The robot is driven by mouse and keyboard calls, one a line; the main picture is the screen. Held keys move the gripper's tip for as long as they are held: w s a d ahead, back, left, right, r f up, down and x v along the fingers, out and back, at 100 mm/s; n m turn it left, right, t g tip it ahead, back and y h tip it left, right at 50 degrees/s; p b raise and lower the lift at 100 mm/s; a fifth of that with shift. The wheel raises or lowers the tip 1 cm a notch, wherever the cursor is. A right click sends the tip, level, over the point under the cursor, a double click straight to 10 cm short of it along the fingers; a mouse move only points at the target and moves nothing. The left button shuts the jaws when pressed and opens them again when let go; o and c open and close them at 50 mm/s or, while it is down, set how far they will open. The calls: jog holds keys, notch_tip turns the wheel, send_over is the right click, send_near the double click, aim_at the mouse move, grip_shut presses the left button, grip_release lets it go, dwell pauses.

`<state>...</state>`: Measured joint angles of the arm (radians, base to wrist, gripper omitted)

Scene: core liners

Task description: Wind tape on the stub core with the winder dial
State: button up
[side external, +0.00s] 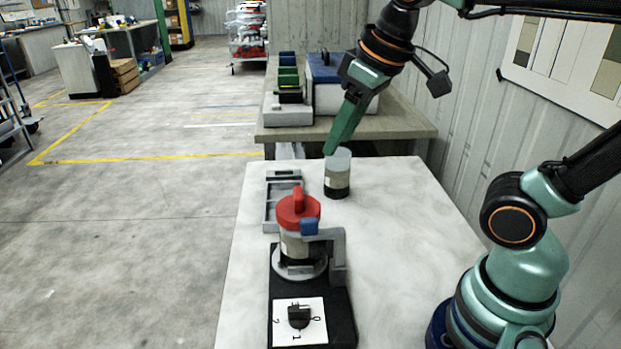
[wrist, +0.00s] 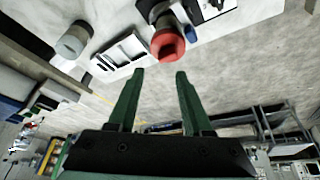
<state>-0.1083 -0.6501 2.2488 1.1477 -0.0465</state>
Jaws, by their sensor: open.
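The winder (side external: 340,262) stands on a black base on the pale table.
A grey slotted tray (side external: 270,207) lies left of the cylinder, behind the winder. A bench (side external: 418,128) beyond the table holds a blue-lidded box (side external: 328,70) and a rack of dark and green blocks (side external: 287,90).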

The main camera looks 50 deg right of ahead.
jog(key=s+a+n+g, duration=0.2)
jog(key=a+n+g, duration=0.4)
jog(key=a, duration=0.7)
jog(key=n+t, duration=0.1)
send_near(298, 308)
jog(key=f, duration=0.8)
jog(key=shift+s+a+f, duration=0.15)
jog(key=shift+s+f, duration=0.05)
jog(key=shift+f, duration=0.2)
grip_shut()
